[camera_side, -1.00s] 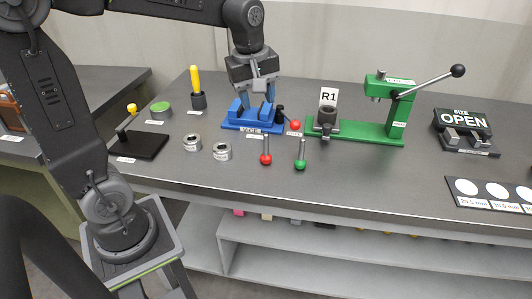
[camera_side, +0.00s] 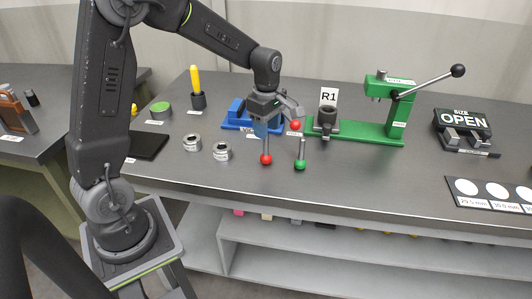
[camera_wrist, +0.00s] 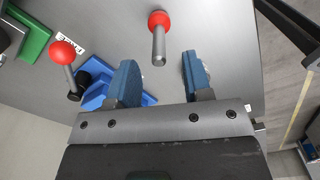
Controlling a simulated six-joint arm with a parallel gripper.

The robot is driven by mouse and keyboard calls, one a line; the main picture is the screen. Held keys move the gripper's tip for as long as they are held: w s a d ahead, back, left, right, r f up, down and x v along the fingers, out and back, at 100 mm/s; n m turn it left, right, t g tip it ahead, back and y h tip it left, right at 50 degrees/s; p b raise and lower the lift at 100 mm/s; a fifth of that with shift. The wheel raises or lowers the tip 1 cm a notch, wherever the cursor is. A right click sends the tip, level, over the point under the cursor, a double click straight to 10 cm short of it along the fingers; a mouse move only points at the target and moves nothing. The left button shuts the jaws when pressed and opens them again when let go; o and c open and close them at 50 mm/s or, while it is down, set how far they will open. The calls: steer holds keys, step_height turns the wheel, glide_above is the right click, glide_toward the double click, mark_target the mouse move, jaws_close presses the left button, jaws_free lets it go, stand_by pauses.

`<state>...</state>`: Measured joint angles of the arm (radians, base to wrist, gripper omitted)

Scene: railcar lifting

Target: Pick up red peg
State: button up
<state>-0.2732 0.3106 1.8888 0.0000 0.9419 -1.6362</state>
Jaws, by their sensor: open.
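The red peg has a grey shaft and a red ball; its ball (camera_side: 266,160) sits low on the bench front, with the shaft rising from it. In the wrist view the peg (camera_wrist: 158,36) is framed between the fingers, slightly beyond their tips. My gripper (camera_side: 276,121) is just above the shaft's upper end, tilted, with its blue-padded fingers apart. In the wrist view the gripper (camera_wrist: 160,66) is open and empty. Whether a finger touches the shaft cannot be told.
A green-ball peg (camera_side: 300,160) stands close to the right. Behind my gripper is the blue vice (camera_side: 236,116), with a red-knobbed handle (camera_wrist: 63,53). A green press (camera_side: 370,130) stands further right, and two metal rings (camera_side: 221,151) lie left.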

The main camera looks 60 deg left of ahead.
mark_target(266, 154)
steer(key=f, duration=0.5)
steer(key=shift+a+f, duration=0.15)
steer(key=shift+a, duration=0.1)
jaws_close()
